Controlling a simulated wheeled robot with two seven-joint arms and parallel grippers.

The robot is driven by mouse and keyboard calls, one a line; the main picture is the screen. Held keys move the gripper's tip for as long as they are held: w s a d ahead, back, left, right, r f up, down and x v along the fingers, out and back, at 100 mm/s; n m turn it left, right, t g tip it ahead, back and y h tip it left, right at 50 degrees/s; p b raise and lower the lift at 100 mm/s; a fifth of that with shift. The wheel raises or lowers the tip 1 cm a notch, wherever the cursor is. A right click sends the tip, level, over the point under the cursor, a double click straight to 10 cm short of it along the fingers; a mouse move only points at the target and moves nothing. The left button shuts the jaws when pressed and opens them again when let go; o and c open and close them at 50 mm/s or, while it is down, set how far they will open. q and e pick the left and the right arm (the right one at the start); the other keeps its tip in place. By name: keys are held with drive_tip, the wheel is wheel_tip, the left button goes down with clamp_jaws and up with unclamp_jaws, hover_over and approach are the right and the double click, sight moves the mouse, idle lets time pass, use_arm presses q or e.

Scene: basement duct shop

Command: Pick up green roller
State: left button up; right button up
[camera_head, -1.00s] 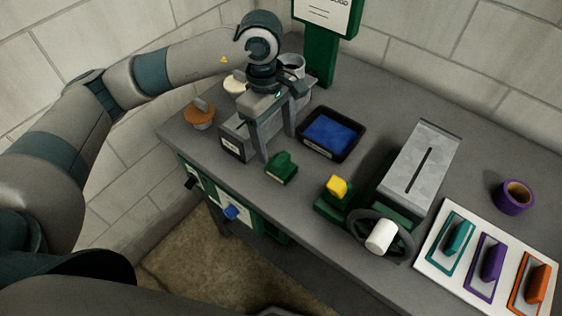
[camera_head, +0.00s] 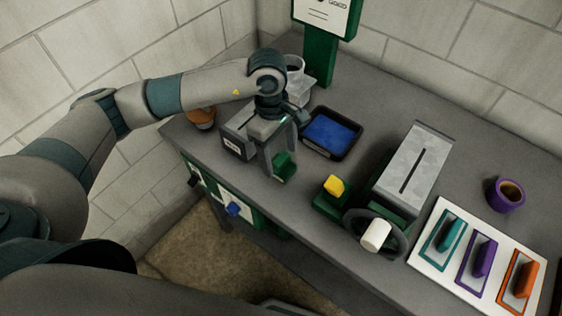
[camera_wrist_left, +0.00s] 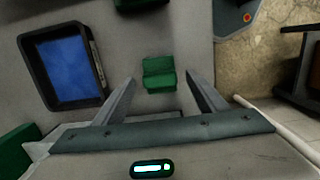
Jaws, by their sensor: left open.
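The green roller (camera_head: 285,167), a small blocky green piece, rests on the grey workbench near its front edge, partly hidden by a finger in the head view. My left gripper (camera_head: 279,163) points down over it from the back left, its fingers open. In the left wrist view the roller (camera_wrist_left: 159,75) shows in the gap between the two open fingertips (camera_wrist_left: 161,80), apart from both. The gripper is empty. My right gripper is not in view.
A black tray with a blue bottom (camera_head: 331,132) stands just right of the gripper. A labelled grey box (camera_head: 237,143) is close on its left. A green base with a yellow knob (camera_head: 334,186), a handwheel (camera_head: 375,234) and a slotted metal box (camera_head: 412,165) stand further right.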

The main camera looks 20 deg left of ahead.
sight(281, 158)
use_arm(q)
drive_tip(key=shift+d+f+p, duration=0.15)
drive_tip(key=shift+f+p, duration=0.2)
drive_tip(key=shift+f, duration=0.9)
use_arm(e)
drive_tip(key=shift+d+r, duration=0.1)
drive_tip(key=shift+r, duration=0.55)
use_arm(q)
drive_tip(key=shift+c, duration=0.6)
drive_tip(key=c, duration=1.1)
drive_tip(key=shift+r, duration=0.1)
